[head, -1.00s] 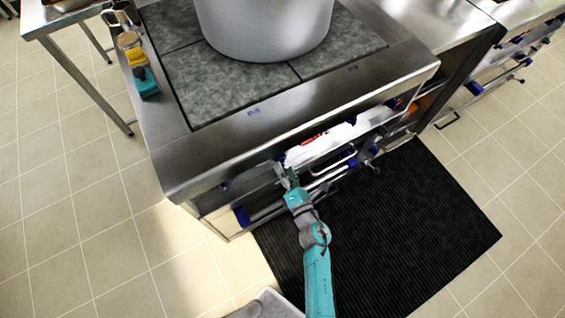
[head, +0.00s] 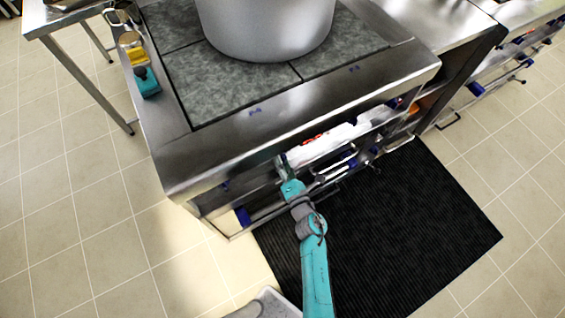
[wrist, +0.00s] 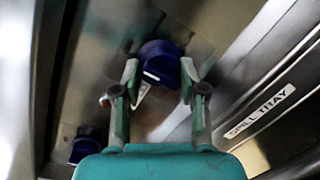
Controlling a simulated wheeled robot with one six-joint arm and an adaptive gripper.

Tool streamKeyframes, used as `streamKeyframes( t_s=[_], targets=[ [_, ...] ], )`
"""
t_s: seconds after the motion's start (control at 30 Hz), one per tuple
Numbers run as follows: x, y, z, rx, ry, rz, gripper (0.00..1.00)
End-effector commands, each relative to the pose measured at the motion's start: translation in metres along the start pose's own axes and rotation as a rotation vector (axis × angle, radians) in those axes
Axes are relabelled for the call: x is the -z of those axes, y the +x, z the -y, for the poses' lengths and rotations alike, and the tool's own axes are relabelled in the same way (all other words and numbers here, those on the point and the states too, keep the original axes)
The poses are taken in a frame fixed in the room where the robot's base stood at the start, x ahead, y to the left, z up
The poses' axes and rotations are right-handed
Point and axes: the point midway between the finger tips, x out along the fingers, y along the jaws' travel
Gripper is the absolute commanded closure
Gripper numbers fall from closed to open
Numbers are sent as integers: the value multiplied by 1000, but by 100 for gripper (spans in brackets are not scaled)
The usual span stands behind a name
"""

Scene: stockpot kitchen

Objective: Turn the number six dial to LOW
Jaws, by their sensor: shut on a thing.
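A blue dial (wrist: 160,64) with a white mark on its edge sits on the steel front panel in the wrist view. My gripper (wrist: 159,76) has a green finger on each side of it and is shut on it. No number or LOW mark can be read beside it. In the head view my gripper (head: 281,160) is at the cooker's front, under the top edge, and the held dial is hidden there. A second blue dial (wrist: 86,146) shows at the lower left of the wrist view.
A large pot (head: 265,28) stands on the cooker top. Handles and rails (head: 335,170) stick out right of my gripper. A black mat (head: 400,220) covers the floor in front.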

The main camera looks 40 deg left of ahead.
Motion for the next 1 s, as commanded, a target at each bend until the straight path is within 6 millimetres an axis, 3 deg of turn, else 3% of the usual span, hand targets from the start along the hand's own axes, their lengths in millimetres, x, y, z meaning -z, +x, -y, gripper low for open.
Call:
streamKeyframes(
  t_s=[0.37, 1.0],
  targets=[
    [-1, 0, -1, 13, 133, -9, 93],
    [-4, 1, -3, 75, 712, -50, 93]
  ],
)
